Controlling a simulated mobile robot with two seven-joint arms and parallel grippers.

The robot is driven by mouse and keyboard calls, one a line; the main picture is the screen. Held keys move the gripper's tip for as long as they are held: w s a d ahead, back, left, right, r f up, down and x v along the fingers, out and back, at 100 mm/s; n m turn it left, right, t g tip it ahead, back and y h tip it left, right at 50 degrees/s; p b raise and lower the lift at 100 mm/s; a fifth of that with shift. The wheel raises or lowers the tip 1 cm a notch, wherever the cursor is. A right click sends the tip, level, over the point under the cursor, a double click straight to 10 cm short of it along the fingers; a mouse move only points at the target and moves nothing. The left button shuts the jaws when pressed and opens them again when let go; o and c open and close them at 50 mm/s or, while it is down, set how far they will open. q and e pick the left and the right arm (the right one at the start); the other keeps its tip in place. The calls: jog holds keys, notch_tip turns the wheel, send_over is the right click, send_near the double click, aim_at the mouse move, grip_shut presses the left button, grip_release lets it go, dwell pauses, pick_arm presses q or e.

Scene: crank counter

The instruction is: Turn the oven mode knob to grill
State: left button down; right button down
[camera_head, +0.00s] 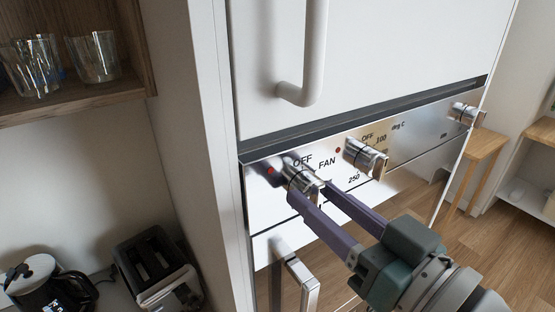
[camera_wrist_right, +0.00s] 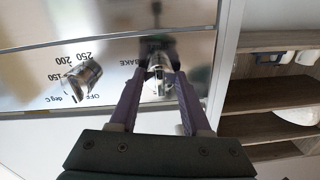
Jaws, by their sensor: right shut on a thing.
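The oven mode knob (camera_head: 297,171) is a chrome knob at the left end of the shiny control panel (camera_head: 405,122). OFF is printed above it and FAN to its right; the lettering below is mostly hidden. My right gripper (camera_head: 308,188) is shut on this knob, one purple finger on either side. The knob (camera_wrist_right: 158,70) also shows between the fingertips in the right wrist view, with BAKE printed beside it. I cannot tell which mode the knob points to, and I cannot read a grill label. My left gripper is not in view.
A temperature knob (camera_head: 365,157) sits right of the mode knob, and another chrome knob (camera_head: 466,113) is at the panel's far end. An oven handle (camera_head: 300,282) is below. A white door handle (camera_head: 308,60) is above. A toaster (camera_head: 155,270) and kettle (camera_head: 42,283) stand left.

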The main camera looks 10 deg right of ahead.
jog(key=shift+c, duration=1.8)
grip_release()
jog(key=shift+s+d+f, duration=0.1)
jog(key=shift+s+d, duration=0.05)
jog(key=shift+s, duration=0.2)
jog(key=b+v, duration=0.3)
jog(key=v, duration=0.6)
jog(key=shift+b, duration=0.3)
